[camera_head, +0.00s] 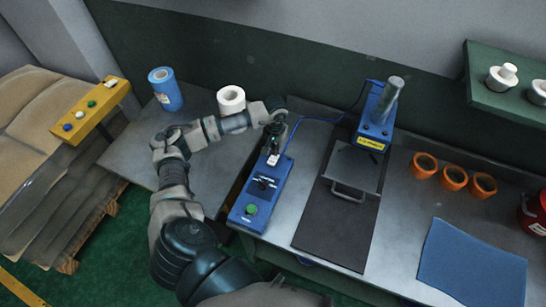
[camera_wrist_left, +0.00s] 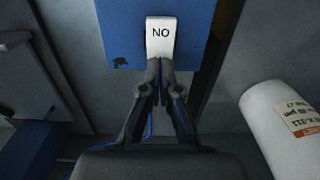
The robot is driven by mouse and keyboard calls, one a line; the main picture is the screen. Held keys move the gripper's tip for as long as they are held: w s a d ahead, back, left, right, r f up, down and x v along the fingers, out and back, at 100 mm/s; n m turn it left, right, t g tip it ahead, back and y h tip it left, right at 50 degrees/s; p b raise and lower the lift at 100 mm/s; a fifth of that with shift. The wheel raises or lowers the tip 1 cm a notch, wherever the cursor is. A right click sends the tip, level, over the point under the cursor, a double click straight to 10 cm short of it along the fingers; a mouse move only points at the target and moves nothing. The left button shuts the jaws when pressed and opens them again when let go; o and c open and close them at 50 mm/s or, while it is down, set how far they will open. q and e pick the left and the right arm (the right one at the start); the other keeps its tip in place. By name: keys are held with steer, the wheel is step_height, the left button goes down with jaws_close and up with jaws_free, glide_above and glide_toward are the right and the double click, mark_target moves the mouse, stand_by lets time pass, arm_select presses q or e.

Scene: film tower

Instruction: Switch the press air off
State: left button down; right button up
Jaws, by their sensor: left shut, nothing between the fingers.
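The blue control box (camera_head: 262,190) lies on the bench, with a green button (camera_head: 251,209) at its near end and a dark dial in its middle. At its far end is a white switch piece (camera_head: 273,159). In the left wrist view this white piece (camera_wrist_left: 161,38) carries letters that read "NO" in that view. My left gripper (camera_head: 273,146) is shut and empty. Its fingertips (camera_wrist_left: 160,66) are at the edge of the white piece; I cannot tell whether they touch. The blue press (camera_head: 378,125) with its grey cylinder stands to the right. My right gripper is not in view.
A white roll (camera_head: 231,99) and a blue roll (camera_head: 166,92) stand behind my left arm. A blue hose (camera_head: 318,118) runs from the box to the press. Several orange cups (camera_head: 454,178) and a blue cloth (camera_head: 472,265) are on the right.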

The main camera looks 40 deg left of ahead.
arm_select(q)
steer(key=shift+r+p, duration=1.3)
steer(key=shift+r, duration=1.4)
